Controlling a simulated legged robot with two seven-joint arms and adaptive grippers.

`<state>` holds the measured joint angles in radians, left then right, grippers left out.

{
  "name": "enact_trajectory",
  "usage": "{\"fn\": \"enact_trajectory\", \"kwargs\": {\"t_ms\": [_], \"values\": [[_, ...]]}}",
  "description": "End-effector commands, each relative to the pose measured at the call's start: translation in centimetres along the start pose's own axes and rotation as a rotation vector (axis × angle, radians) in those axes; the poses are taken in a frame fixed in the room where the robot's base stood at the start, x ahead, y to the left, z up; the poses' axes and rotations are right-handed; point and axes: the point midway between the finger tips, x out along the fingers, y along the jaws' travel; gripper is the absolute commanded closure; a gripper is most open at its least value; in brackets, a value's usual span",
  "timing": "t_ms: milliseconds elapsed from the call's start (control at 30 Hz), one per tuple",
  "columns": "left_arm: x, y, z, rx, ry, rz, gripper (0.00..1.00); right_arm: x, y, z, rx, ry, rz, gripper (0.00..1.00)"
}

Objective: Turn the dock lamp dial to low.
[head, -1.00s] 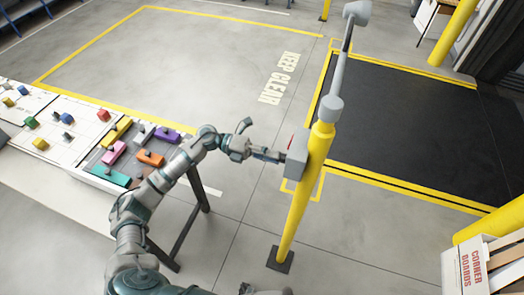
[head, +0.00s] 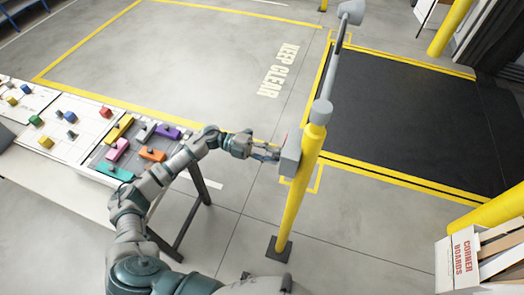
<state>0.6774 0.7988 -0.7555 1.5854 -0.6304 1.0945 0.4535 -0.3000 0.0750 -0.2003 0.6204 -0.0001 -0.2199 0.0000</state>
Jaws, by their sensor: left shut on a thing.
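The dock lamp stands on a yellow post (head: 300,195), with a grey jointed arm (head: 331,75) and a grey lamp head (head: 350,12) at the top. A grey control box (head: 290,160) is fixed to the left side of the post. My left gripper (head: 273,154) reaches in from the left and is shut at the box's left face. The dial is mostly hidden behind its fingers, so I cannot read its setting. A bit of red shows at the box's upper left edge. My right gripper is not in view.
A table (head: 75,197) with coloured blocks stands at the left. A corner boards box (head: 459,262) is at the lower right, by another yellow post (head: 490,213). A black dock mat (head: 410,115) lies behind the lamp post. Open floor lies around the post.

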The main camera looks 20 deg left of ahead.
Motion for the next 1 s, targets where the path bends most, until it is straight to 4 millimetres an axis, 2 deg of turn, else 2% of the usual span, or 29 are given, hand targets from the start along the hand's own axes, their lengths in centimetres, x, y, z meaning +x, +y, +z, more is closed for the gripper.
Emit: {"fn": "enact_trajectory", "kwargs": {"t_ms": [433,467,533,867,1000], "values": [[-1.1,0.5,-0.1,-0.01,0.01,-0.006,1.0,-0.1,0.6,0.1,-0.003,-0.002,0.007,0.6],[-1.1,0.5,-0.1,-0.01,0.01,-0.006,0.62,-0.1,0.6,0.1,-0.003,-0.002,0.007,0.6],[-1.3,0.5,-0.1,-0.01,0.009,-0.007,0.45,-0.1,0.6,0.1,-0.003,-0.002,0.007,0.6],[-1.9,0.4,0.0,-0.008,0.005,-0.01,0.45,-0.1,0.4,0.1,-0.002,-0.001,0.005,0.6],[-3.4,0.4,0.1,-0.009,0.002,-0.009,0.45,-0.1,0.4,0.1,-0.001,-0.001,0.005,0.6]]}}
